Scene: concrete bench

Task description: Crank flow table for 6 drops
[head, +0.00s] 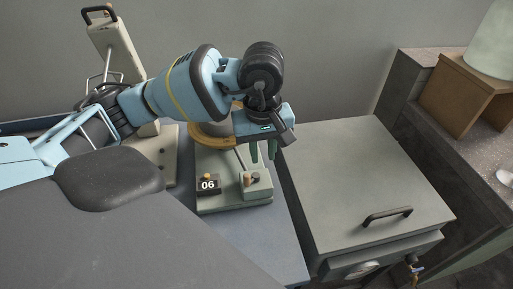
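The flow table (235,198) stands on the bench left of centre, with a pale green base and a round brass-coloured top (205,138) partly hidden behind my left arm. A small dark counter (208,185) on its front shows "06" in white. To the right of the counter is a block with small brown and dark knobs (250,178); a thin rod slants up from it. My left gripper (263,151) hangs above and just right of this block. Its two green fingers point down, apart, with nothing seen between them. My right gripper is not in view.
A large grey lidded box (355,180) with a black handle (387,216) stands just right of the flow table. A tall cream device (118,50) stands behind left. A brown wooden stand (470,95) is at far right. Bare bench (245,240) shows in front of the flow table.

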